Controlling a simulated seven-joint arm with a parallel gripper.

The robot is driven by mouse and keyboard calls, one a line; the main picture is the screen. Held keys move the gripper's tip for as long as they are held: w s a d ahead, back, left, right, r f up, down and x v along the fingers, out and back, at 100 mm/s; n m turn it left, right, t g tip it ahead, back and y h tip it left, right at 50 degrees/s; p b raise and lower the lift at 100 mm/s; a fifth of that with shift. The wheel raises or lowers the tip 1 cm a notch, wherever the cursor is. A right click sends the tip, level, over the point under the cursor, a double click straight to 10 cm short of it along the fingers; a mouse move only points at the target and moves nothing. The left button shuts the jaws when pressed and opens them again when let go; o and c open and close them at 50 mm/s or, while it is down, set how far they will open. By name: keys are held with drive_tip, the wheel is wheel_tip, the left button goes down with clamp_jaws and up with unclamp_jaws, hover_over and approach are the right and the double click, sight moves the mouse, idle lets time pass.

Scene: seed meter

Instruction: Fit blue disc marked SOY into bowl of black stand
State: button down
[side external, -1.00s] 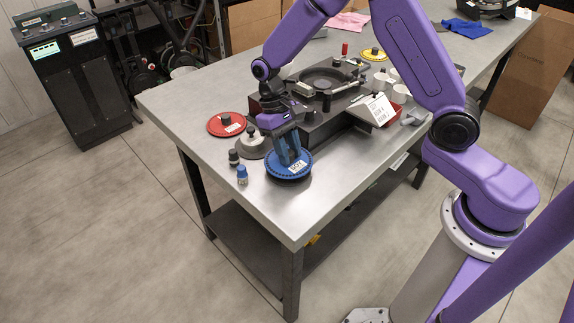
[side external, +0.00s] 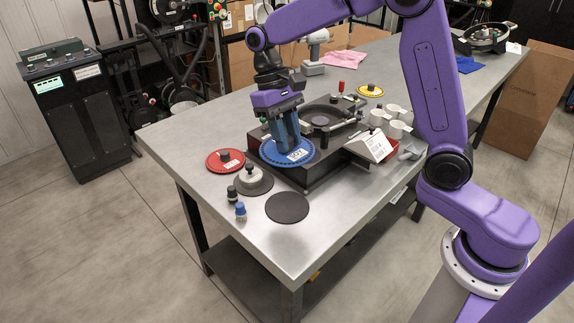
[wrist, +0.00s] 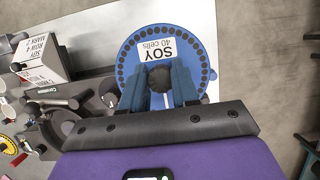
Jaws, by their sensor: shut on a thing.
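The blue disc (side external: 270,155) has a white SOY label and a ring of small holes near its rim. In the wrist view the disc (wrist: 135,50) shows its label reading SOY 40 cells. My gripper (side external: 291,146) is shut on the dark knob at the disc's middle, and the fingers also show in the wrist view (wrist: 160,85). The disc is held up off the table, in front of the black stand (side external: 318,172). The stand's round bowl (side external: 335,108) is open and lies behind and to the right of the disc.
A dark round mat (side external: 287,208) lies bare near the table's front corner. White cups (side external: 396,120), a label card (side external: 370,147) and a yellow disc (side external: 370,91) are on the right.

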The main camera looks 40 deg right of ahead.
wheel_tip(320, 180, up, 5)
drive_tip(key=w+d+m+t+y, duration=0.2)
drive_tip(key=w+d+m, duration=0.4)
drive_tip(key=d+m, duration=0.5)
drive_tip(key=w+d+m+t+y, duration=0.2)
drive_tip(key=w+d+m, duration=0.45)
drive_tip(key=d, duration=0.85)
drive_tip(key=shift+m, duration=0.25)
drive_tip(key=shift+d+f, duration=0.15)
drive_tip(key=shift+f, duration=2.6)
drive_tip(key=shift+d+f, duration=0.1)
drive_tip(key=shift+f, duration=2.6)
drive_tip(key=shift+f, duration=1.3)
drive_tip(key=c, duration=0.5)
unclamp_jaws()
